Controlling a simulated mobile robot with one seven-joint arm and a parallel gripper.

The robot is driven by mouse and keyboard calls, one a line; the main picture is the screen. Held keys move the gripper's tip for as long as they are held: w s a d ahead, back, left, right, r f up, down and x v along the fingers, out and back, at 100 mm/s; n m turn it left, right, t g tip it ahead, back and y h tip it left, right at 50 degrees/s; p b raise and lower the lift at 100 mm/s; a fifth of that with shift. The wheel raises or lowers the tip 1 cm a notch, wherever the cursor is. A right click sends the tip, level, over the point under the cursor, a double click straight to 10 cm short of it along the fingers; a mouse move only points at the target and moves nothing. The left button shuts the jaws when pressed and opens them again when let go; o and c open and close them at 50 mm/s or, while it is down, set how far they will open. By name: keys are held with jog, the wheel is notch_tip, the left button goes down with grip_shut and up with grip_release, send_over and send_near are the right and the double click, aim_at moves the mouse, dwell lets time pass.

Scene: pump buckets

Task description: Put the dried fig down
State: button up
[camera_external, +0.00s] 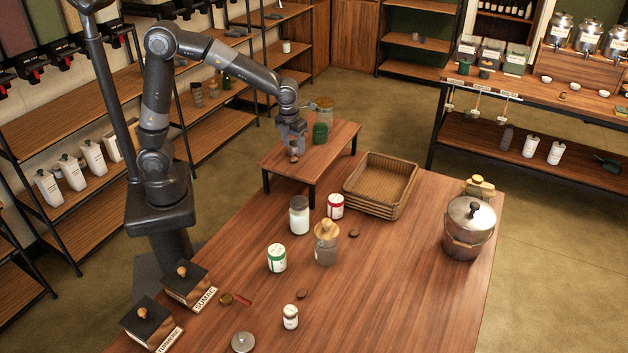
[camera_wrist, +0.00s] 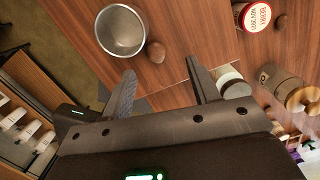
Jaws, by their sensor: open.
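A small round brown dried fig (camera_wrist: 155,52) rests on the raised wooden stand, beside an empty metal cup (camera_wrist: 122,30). In the wrist view my gripper (camera_wrist: 161,70) is open, with its two fingers apart and the fig just beyond their tips, between them in the picture. No finger appears to touch it. In the external view my gripper (camera_external: 293,148) is low over the left part of the stand (camera_external: 335,147). The fig there is small and mostly hidden by my gripper. Other brown fig-like pieces lie on the main table, one near the jars (camera_external: 354,233) and one farther forward (camera_external: 301,294).
A green jar (camera_external: 320,132) stands on the stand behind my gripper. The table's front right is clear.

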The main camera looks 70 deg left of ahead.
aim_at(294, 157)
jog(key=f, duration=0.3)
jog(key=a+f, duration=0.1)
jog(key=f, duration=0.1)
jog(key=shift+f, duration=0.3)
jog(key=c, duration=1.1)
